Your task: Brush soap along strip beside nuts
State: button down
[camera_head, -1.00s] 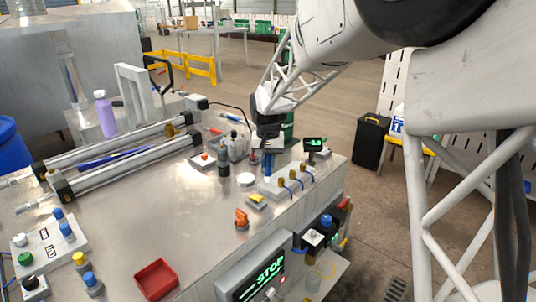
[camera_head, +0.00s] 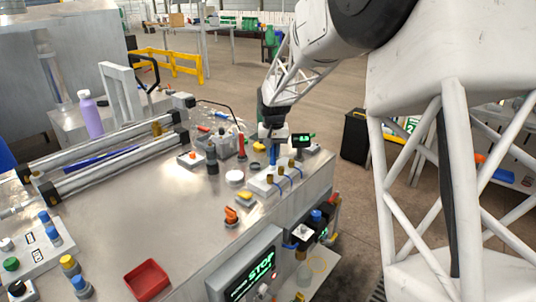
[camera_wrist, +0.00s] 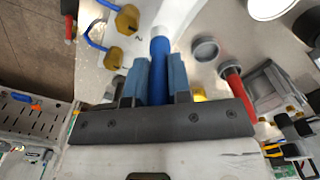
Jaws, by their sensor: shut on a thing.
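My gripper (camera_wrist: 159,85) is shut on a blue-handled brush (camera_wrist: 160,62); the handle also shows in the head view (camera_head: 273,154). The brush points away from the wrist, and its pale tip (camera_wrist: 160,33) is over or on the white block; contact is unclear. The white strip-like block (camera_head: 262,189) carries brass nuts (camera_head: 270,179) with blue tubes along the workbench's right edge. Two brass nuts (camera_wrist: 127,19) show left of the brush in the wrist view. In the head view the brush is at the block's far end, beyond the nuts. No soap film can be made out.
A round white lid (camera_head: 235,178), a yellow-topped block (camera_head: 245,196) and a red-handled item (camera_head: 241,146) stand near the block. A small green-lit display (camera_head: 301,141) is close right of my gripper. The middle of the metal bench (camera_head: 165,215) is clear.

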jog(key=shift+w+d, duration=2.5)
jog(key=shift+d, duration=0.05)
jog(key=shift+s+a, duration=5.55)
jog(key=shift+a, duration=0.05)
notch_tip(320, 180, up, 8)
jog(key=shift+d, duration=0.1)
jog(key=shift+w, duration=0.1)
